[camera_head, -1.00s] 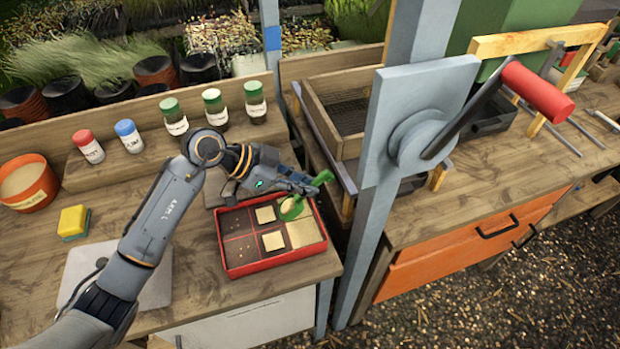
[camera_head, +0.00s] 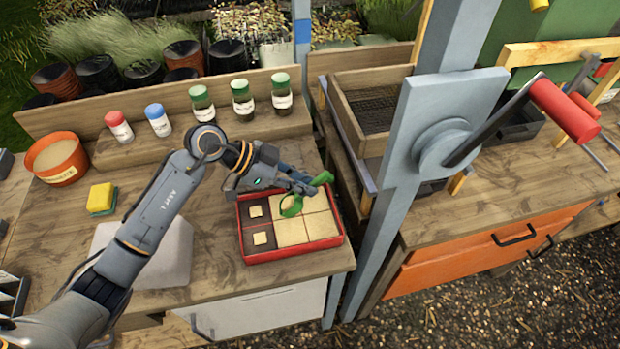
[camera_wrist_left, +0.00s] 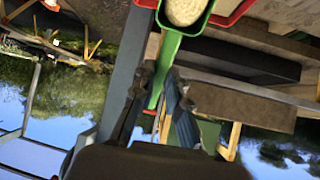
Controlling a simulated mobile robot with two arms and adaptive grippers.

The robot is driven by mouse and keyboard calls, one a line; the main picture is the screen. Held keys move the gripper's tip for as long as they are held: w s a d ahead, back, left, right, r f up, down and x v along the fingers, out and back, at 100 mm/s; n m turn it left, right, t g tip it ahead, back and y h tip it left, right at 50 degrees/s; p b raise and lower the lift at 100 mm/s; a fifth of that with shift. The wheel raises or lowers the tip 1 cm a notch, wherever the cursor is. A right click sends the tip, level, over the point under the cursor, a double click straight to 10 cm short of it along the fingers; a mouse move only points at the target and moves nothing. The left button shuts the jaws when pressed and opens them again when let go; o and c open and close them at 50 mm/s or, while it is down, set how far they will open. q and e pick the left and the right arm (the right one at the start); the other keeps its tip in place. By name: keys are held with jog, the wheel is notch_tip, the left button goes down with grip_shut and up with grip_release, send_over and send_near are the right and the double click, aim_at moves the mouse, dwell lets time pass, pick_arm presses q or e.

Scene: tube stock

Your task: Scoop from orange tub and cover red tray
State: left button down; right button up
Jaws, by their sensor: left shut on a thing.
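The red tray (camera_head: 293,253) lies on the bench in the head view. Its two left compartments are dark, each with a small pale square patch; the middle and right ones look covered in pale material. My left gripper (camera_head: 310,187) is shut on a green scoop (camera_head: 291,206), above the tray's back part. In the left wrist view my gripper (camera_wrist_left: 157,82) grips the scoop's handle (camera_wrist_left: 167,52), and the bowl holds pale grains (camera_wrist_left: 185,10). The orange tub (camera_head: 60,176), filled with pale brown material, stands at the far left. My right gripper is not in view.
A yellow-and-green sponge (camera_head: 102,198) and a grey board (camera_head: 165,257) lie left of the tray. Several capped jars (camera_head: 202,105) stand on the rear ledge. A blue-grey post (camera_head: 385,215) with a red-handled crank (camera_head: 565,110) rises right of the tray.

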pick_arm(q)
jog(key=shift+s+a+p, duration=0.35)
jog(key=shift+a, duration=0.55)
jog(key=shift+s+a+p, duration=0.75)
jog(key=shift+a+p, duration=0.1)
jog(key=shift+a, duration=1.5)
jog(key=shift+w+d+p, duration=0.45)
jog(key=shift+d+p, duration=0.05)
jog(key=shift+d, duration=0.85)
jog(key=shift+w+d+p, duration=0.45)
jog(key=shift+d, duration=0.9)
jog(key=shift+w+d+p, duration=0.45)
jog(key=shift+d+p, duration=0.05)
jog(key=shift+d, duration=0.85)
